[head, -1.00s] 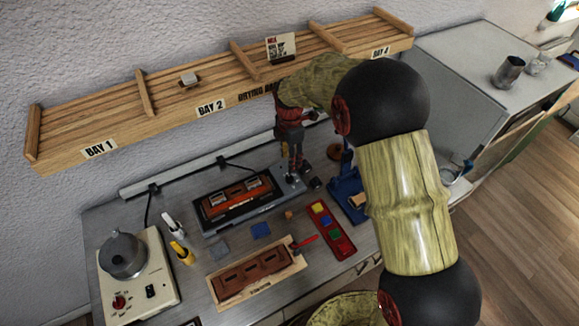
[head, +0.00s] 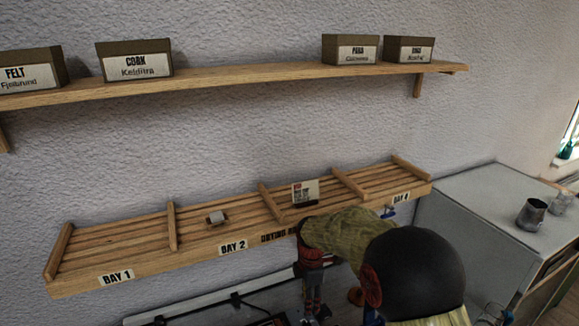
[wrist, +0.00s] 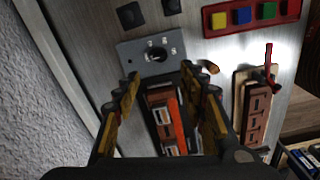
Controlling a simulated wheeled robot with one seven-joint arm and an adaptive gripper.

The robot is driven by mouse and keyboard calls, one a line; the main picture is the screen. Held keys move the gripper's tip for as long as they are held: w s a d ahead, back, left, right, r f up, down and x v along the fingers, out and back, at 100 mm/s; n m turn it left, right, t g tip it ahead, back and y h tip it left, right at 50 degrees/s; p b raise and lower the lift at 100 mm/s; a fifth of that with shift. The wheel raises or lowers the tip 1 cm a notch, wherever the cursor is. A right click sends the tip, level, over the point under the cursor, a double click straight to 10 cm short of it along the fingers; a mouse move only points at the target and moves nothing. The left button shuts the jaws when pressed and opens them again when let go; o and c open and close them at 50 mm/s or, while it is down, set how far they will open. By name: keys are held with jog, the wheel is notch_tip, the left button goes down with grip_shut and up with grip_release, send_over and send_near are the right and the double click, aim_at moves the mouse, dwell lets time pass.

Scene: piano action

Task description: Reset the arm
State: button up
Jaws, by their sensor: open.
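My arm reaches in from the lower right of the head view, in front of the drying rack (head: 150,235). My gripper (head: 312,300) points down by the wall side of the bench, its fingertips cut off by the picture's lower edge. In the wrist view my gripper (wrist: 160,82) is open, with nothing between its fingers. Below it are a grey plate with a round hole (wrist: 138,58) and an orange and black fixture (wrist: 172,122) bearing brown parts.
The rack holds a small pale block (head: 216,217) and a card (head: 305,193). Above is a shelf (head: 240,78) with labelled boxes. A metal mug (head: 531,213) stands on the right cabinet. The wrist view shows a red tray of coloured squares (wrist: 250,29) and a wooden tray (wrist: 238,108).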

jog(key=s+d+r+m+t+b, duration=0.2)
jog(key=s+m, duration=0.4)
jog(key=s, duration=0.4)
jog(key=s+d+r+m+t+b, duration=0.1)
jog(key=s+d+r+m+b, duration=0.2)
jog(key=s+d+r+m, duration=0.3)
jog(key=s+d+r+m+t+b, duration=0.2)
jog(key=s+r+m, duration=0.4)
jog(key=s, duration=0.9)
jog(key=shift+s+d+r+m+t+b, duration=0.2)
jog(key=shift+d+m+t+b, duration=0.1)
jog(key=shift+d+m+b, duration=0.75)
jog(key=shift+d, duration=0.25)
